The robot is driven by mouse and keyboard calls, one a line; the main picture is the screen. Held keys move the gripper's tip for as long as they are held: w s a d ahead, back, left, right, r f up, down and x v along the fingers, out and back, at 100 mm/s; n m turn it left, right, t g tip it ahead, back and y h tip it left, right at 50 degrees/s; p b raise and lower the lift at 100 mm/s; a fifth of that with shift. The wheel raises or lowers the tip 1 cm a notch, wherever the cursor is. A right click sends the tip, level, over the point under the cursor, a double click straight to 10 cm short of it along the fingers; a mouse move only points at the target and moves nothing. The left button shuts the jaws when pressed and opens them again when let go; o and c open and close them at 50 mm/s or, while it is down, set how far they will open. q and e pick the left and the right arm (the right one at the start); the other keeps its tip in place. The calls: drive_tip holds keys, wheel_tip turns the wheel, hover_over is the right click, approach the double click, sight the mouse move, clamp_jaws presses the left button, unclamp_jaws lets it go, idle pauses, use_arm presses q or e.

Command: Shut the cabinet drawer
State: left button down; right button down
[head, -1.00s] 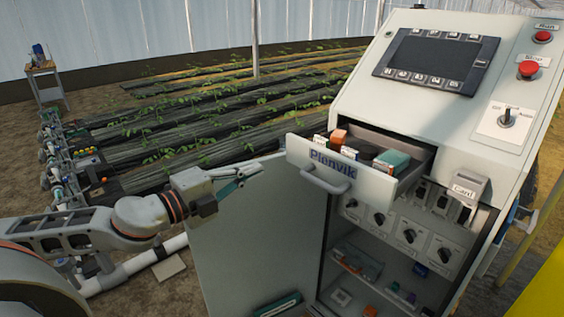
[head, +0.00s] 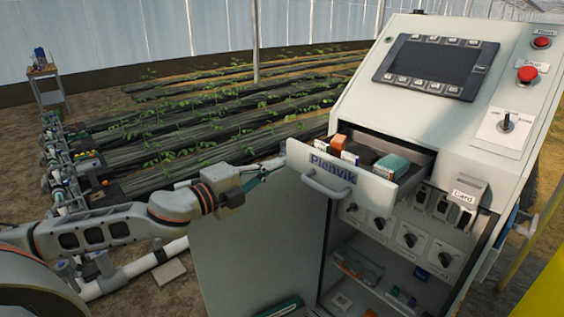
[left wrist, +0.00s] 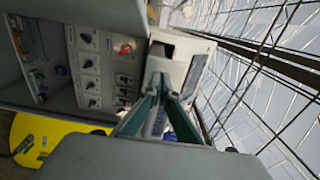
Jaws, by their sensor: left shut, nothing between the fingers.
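The cabinet drawer (head: 372,187) stands pulled out of the cabinet (head: 350,110), in the head view. Its pale front carries the word Plenvik and a bar handle (head: 327,187). Boxes and a teal-topped item (head: 392,163) lie inside it. My left gripper (head: 276,166) is shut and empty, its fingertips at the left end of the drawer front; I cannot tell whether they touch it. In the left wrist view its green fingers (left wrist: 167,92) converge in front of a pale surface. My right gripper does not show.
The cabinet door (head: 255,255) hangs open below my left gripper. Under the drawer are switches and a shelf (head: 380,285) with small items. A control panel with a screen (head: 436,62) and a red stop button (head: 527,74) is above. Pipes run at the left.

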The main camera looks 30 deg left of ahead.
sight(292, 159)
use_arm(q)
drive_tip(key=shift+p+x, duration=0.3)
drive_tip(key=shift+x, duration=1.25)
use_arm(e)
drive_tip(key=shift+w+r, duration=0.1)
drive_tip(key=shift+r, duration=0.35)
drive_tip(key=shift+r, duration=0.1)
